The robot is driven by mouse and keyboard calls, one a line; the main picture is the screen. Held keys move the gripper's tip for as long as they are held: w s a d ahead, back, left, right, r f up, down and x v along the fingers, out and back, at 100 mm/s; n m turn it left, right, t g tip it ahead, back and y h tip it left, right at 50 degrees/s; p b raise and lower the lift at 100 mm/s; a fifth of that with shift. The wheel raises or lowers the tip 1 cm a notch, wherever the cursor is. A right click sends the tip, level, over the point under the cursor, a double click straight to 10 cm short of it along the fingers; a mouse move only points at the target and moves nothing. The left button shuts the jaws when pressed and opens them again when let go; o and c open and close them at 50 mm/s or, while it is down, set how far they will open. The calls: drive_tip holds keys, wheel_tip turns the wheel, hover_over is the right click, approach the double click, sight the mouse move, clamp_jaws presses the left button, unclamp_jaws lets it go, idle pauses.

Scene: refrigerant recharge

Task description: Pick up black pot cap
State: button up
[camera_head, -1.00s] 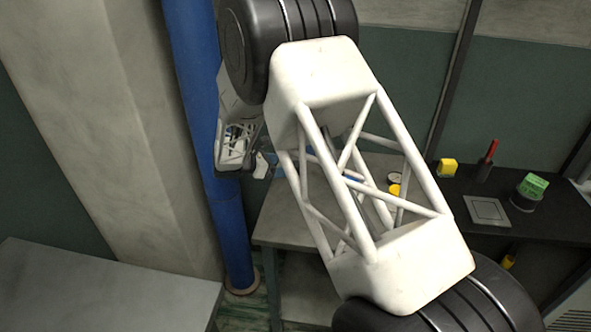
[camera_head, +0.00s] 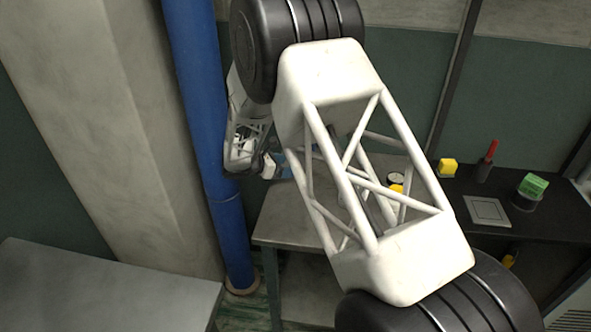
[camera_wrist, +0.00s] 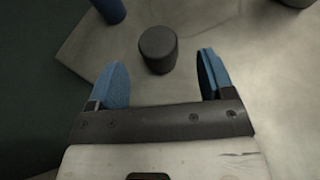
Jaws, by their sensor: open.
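The black pot cap (camera_wrist: 158,48) is a short dark cylinder standing on the grey table (camera_wrist: 218,30) in the wrist view. My gripper (camera_wrist: 160,76) is open, with its two blue fingers spread apart. The cap lies beyond the fingertips, roughly centred between them, and nothing is held. In the head view my arm covers much of the table (camera_head: 268,226). The cap cannot be made out there, and the fingers show only as a small blue patch behind the arm.
A blue cylinder (camera_wrist: 110,10) stands near the table's corner in the wrist view. A dark round object (camera_wrist: 294,2) is cut off at upper right. In the head view, a blue pipe (camera_head: 205,130) rises left of the table.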

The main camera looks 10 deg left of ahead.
drive_tip(key=shift+x, duration=2.45)
drive_tip(key=c, duration=1)
drive_tip(key=shift+r, duration=0.15)
drive_tip(key=shift+r, duration=0.9)
drive_tip(key=shift+s+d+r, duration=0.1)
drive_tip(key=shift+s+r, duration=0.15)
drive_tip(key=shift+r, duration=0.55)
drive_tip(key=s+d, duration=0.2)
drive_tip(key=s, duration=0.2)
drive_tip(key=s+d+r, duration=0.1)
drive_tip(key=s, duration=0.4)
drive_tip(key=s+d, duration=0.2)
drive_tip(key=s, duration=0.3)
drive_tip(key=shift+s+d+r, duration=0.15)
drive_tip(key=shift+d, duration=0.2)
